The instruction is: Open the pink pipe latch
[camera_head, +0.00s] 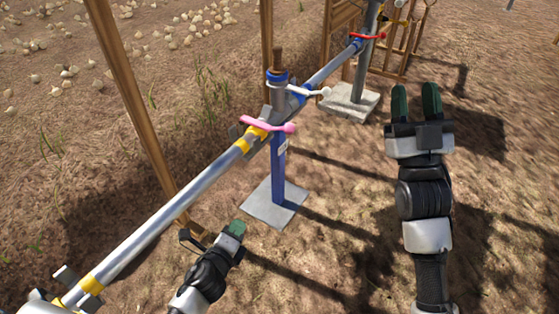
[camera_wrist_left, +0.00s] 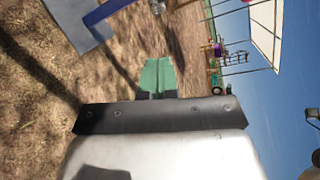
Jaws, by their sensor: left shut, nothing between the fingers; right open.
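The pink pipe latch (camera_head: 268,125) sits on top of the pipe joint beside a yellow collar, in the middle of the head view. It lies across the grey pipe (camera_head: 190,185), its knob end pointing right. My left gripper (camera_head: 237,229) is shut and empty, below and to the left of the latch and apart from it.
A blue post (camera_head: 279,170) on a grey base plate (camera_head: 272,205) stands under the joint. A white latch (camera_head: 309,90) and a red latch (camera_head: 369,36) sit farther along the pipe. Wooden posts (camera_head: 133,90) stand on the left. Bare ground lies between the pipe and my right arm.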

